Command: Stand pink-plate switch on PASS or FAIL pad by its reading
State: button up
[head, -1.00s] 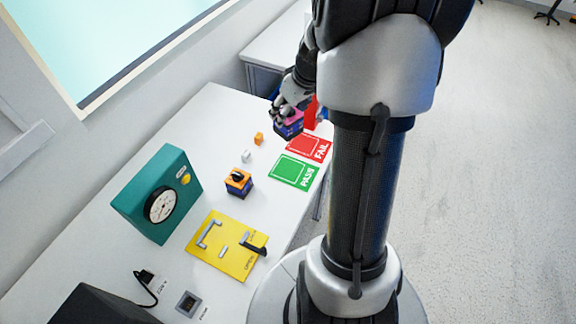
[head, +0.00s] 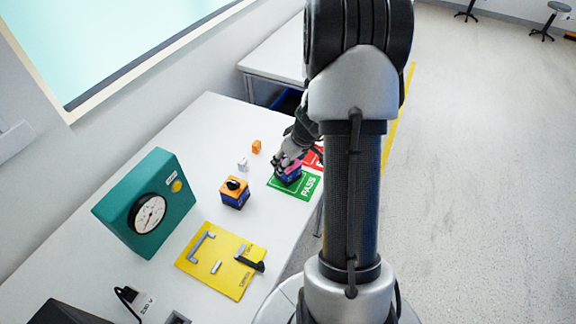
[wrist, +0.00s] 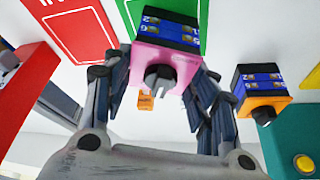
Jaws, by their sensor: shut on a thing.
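The pink-plate switch (head: 290,177), a blue block with a pink top and a dark knob, is at the green PASS pad (head: 308,191). My gripper (head: 284,164) is shut on it from above. In the wrist view the switch (wrist: 168,62) sits between my two fingers with the green pad behind it. I cannot tell whether its base touches the pad. The red FAIL pad (head: 313,156) lies just beyond, partly hidden by my arm. The teal meter box (head: 147,205) has a white dial (head: 149,213), too small to read.
An orange-plate switch (head: 235,193) stands left of the PASS pad. A small orange block (head: 256,146) and a white block (head: 243,164) lie behind it. A yellow plate with handles (head: 222,261) lies in front. A red object (wrist: 20,85) shows in the wrist view.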

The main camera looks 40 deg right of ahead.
jog(key=shift+f, duration=0.5)
jog(key=shift+f+b, duration=0.2)
jog(key=shift+b, duration=0.1)
jog(key=o, duration=1.3)
jog(key=shift+r, duration=0.1)
jog(key=p+v, duration=0.4)
jog(key=v, duration=0.8)
jog(key=shift+p, duration=0.3)
jog(key=shift+r, duration=0.1)
